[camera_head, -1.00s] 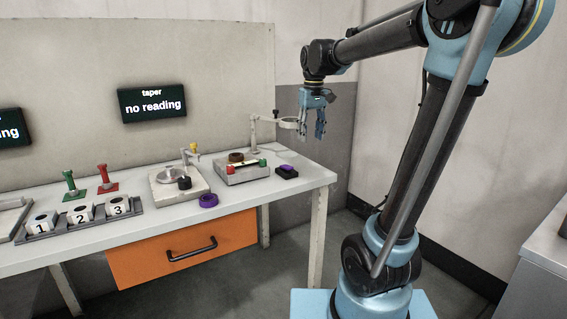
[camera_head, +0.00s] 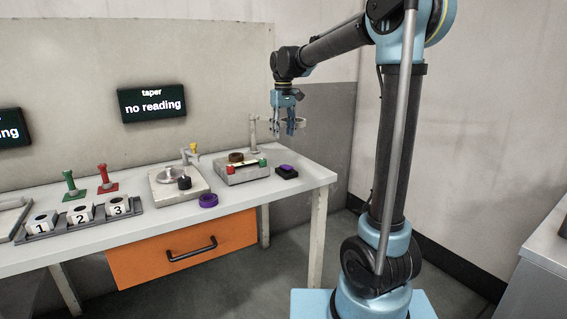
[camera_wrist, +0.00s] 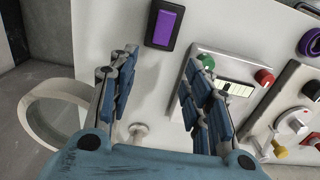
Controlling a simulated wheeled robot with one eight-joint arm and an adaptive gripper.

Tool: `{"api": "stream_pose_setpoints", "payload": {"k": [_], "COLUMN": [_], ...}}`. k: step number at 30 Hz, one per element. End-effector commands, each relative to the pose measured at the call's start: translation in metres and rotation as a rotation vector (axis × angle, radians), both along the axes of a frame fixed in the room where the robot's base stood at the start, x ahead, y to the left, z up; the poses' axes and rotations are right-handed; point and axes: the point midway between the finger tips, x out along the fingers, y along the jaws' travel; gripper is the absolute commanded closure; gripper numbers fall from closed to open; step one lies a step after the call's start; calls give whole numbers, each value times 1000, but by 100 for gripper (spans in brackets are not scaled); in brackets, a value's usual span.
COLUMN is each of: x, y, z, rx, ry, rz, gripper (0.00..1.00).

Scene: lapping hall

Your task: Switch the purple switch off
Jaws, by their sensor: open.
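The purple switch (camera_head: 286,168) is a purple rocker in a small black housing near the right end of the table. In the wrist view the purple switch (camera_wrist: 164,27) lies at the top, ahead of the fingertips and slightly left of the middle between them. Which way the rocker is tipped is too small to tell. My gripper (camera_head: 288,128) hangs above the table's right end, over the switch's area and clear of it. In the wrist view my gripper (camera_wrist: 160,75) is open, with nothing between its fingers.
A grey box with red and green knobs (camera_head: 243,174) stands left of the switch. A ring-topped stand (camera_head: 254,135) rises behind, close to my gripper. A purple ring (camera_head: 208,200) lies at the table's front edge. The table corner (camera_head: 325,177) is clear.

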Motion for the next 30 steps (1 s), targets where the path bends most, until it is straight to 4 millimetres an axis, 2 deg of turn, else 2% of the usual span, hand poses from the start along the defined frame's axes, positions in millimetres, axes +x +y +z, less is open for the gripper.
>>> {"api": "stream_pose_setpoints", "payload": {"k": [6,18,24,30], "x": [0,0,0,0], "y": [0,0,0,0], "z": [-39,-103,-120,-125], "rx": [0,0,0,0], "ry": [0,0,0,0], "rz": [0,0,-1,0], "gripper": [55,55,55,55]}}
